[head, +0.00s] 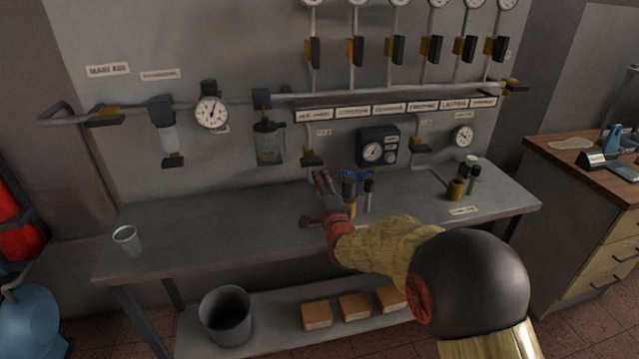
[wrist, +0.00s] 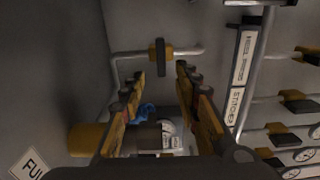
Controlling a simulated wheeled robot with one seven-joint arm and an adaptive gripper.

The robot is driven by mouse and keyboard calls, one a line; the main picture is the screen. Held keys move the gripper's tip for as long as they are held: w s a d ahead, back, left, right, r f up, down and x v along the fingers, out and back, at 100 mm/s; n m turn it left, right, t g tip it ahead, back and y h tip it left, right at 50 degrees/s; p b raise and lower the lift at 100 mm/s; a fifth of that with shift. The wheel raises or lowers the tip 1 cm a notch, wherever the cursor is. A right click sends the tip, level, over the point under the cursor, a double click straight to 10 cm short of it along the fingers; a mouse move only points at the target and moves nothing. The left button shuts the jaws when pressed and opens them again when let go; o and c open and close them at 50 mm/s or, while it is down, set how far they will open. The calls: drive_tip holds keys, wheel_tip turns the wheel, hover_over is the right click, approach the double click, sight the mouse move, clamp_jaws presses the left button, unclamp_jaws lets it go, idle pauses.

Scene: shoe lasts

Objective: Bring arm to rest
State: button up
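My gripper (head: 322,178) reaches over the grey workbench in the head view, in front of the panel and near a valve handle on a short drop pipe (head: 312,158). My red wrist and yellow forearm lie behind it. In the wrist view my gripper (wrist: 161,76) has its two fingers apart, with nothing held between them. A valve with a yellow body and dark handle (wrist: 160,53) shows beyond the fingertips. A blue coiled item (wrist: 146,112) shows in the background between the fingers.
The workbench (head: 215,220) carries a cup (head: 127,240) at left, dark-topped tools (head: 369,190) by my gripper and a brass-coloured pot (head: 455,190) at right. Gauges, pipes and a regulator box (head: 377,147) stand out from the panel. The bench's left middle is clear.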

drive_tip(key=shift+r, duration=0.15)
drive_tip(key=s+d+r+n+g+h+p, duration=0.4)
drive_tip(key=s+d+r+n, duration=0.3)
drive_tip(key=s+d+r, duration=0.55)
drive_tip(key=s+d+f+n+g+p, duration=0.1)
drive_tip(key=s+d+n+g, duration=0.1)
drive_tip(key=s, duration=1)
drive_tip(key=s+d+f+n+g+p, duration=0.1)
drive_tip(key=s+d+n+g, duration=0.2)
drive_tip(key=s, duration=0.9)
drive_tip(key=s+d+f+n+g+h+p, duration=0.1)
drive_tip(key=s+d, duration=0.4)
drive_tip(key=s, duration=0.8)
drive_tip(key=shift+d+f+n+g, duration=0.15)
drive_tip(key=shift+d+n+g, duration=0.05)
drive_tip(key=shift+n+g, duration=0.75)
drive_tip(key=shift+c, duration=1.2)
